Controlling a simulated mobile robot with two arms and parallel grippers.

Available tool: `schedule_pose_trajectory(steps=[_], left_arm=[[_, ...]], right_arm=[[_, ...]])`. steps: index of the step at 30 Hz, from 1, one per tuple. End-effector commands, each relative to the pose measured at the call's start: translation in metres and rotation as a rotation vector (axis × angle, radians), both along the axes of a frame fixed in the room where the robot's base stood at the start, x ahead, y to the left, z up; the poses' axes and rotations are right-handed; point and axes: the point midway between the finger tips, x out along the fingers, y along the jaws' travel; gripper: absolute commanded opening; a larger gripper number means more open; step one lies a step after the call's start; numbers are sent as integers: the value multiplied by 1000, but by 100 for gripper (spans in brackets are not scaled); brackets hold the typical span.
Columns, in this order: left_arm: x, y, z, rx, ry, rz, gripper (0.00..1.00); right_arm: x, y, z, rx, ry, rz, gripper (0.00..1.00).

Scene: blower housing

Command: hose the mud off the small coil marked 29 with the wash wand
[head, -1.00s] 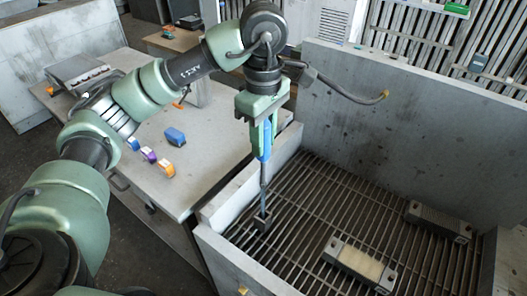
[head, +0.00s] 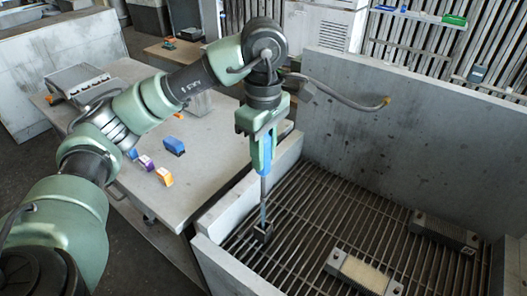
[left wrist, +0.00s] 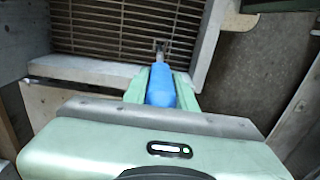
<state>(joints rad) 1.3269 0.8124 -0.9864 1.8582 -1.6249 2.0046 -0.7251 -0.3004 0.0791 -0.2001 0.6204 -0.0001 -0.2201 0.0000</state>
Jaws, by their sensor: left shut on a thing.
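My left gripper (head: 262,160) is shut on the blue handle of the wash wand (head: 264,150) and holds it pointing down over the wash bay. The wand's dark square head (head: 263,232) is at the left of the grating; I cannot tell if it touches the bars. The blue handle also shows between the fingers in the left wrist view (left wrist: 160,88). Two small coils lie on the grating, right of the wand and apart from it: a nearer one with a tan face (head: 362,272) and a darker grey one (head: 443,231). No number is legible on either. My right gripper is out of view.
The wash bay has a slatted grating (head: 320,215), a high back wall (head: 400,130) and a low left wall (head: 235,212). A grey table (head: 205,160) with small coloured blocks (head: 173,146) stands left. The grating between wand and coils is clear.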

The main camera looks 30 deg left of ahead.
Motion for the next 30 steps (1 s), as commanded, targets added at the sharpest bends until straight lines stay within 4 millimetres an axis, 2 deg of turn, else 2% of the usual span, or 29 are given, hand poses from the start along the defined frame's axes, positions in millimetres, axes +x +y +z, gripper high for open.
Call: schedule_pose_trajectory(steps=[24, 30], left_arm=[[0, 0, -52, 0, 0, 0, 0], [0, -1, -57, 0, -1, -1, 0]], right_arm=[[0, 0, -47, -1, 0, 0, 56], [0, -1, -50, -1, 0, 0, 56]])
